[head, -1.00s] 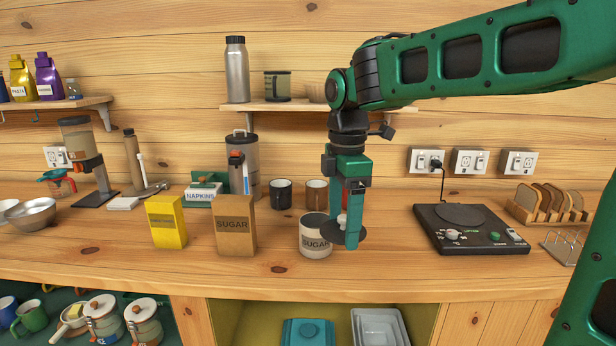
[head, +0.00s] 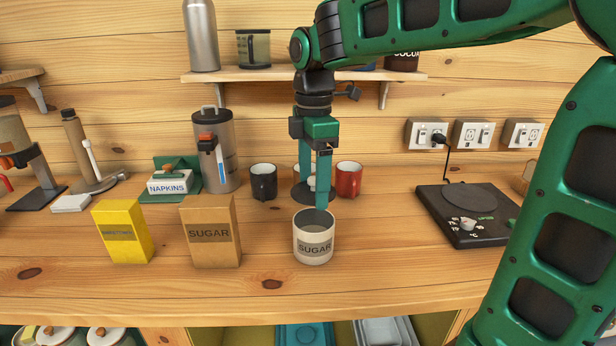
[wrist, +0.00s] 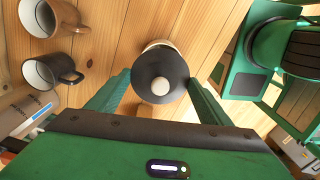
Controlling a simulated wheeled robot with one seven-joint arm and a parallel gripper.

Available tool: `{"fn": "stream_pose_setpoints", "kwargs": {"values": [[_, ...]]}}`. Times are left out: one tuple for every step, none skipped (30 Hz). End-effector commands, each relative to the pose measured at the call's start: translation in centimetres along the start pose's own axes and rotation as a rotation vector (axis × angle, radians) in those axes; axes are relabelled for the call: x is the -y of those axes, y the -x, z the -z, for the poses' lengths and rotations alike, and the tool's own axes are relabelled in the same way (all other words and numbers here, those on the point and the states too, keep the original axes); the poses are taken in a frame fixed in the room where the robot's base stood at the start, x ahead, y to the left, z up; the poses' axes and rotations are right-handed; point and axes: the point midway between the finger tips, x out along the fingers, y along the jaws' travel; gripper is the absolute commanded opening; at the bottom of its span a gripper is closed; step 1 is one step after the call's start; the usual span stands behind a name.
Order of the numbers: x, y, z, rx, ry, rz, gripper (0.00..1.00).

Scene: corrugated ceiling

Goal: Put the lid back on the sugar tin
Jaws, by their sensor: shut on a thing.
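The sugar tin (head: 314,243) is a cream cylinder labelled SUGAR, upright and open-topped on the wooden counter. The lid (head: 299,192) is a dark disc with a pale knob.
A brown sugar packet (head: 210,250) and a yellow packet (head: 123,245) stand left of the tin. A black mug (head: 263,184) and a red mug (head: 348,182) stand behind. Counter in front of the tin is clear.

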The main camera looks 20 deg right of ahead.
Motion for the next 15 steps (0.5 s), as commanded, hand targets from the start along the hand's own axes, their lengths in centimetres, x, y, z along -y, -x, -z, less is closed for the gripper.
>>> {"fn": "stream_pose_setpoints", "kwargs": {"values": [[0.1,-0.5,0.0,0.001,0.000,0.003,0.52],[0.1,-0.7,0.0,0.001,0.000,0.003,0.52],[0.0,-1.0,0.0,0.001,0.000,0.002,0.52],[0.0,-1.3,0.0,0.000,0.000,0.002,0.52],[0.0,-1.5,0.0,0.001,0.000,0.003,0.52],[0.1,-1.9,0.0,0.001,0.000,0.003,0.52],[0.0,-2.1,0.0,0.001,0.000,0.003,0.52],[0.0,-2.4,0.0,0.000,0.000,0.002,0.52],[0.0,-2.7,0.0,0.000,0.000,0.002,0.52],[0.0,-3.0,0.0,0.001,0.000,0.002,0.52],[0.0,-3.2,0.0,0.001,0.000,0.002,0.52],[0.0,-3.6,0.0,0.000,0.000,0.002,0.52],[0.0,-3.8,0.0,0.001,0.000,0.002,0.52],[0.0,-4.0,0.0,0.001,0.000,0.003,0.52],[0.0,-4.3,0.0,0.001,0.000,0.002,0.52]]}}
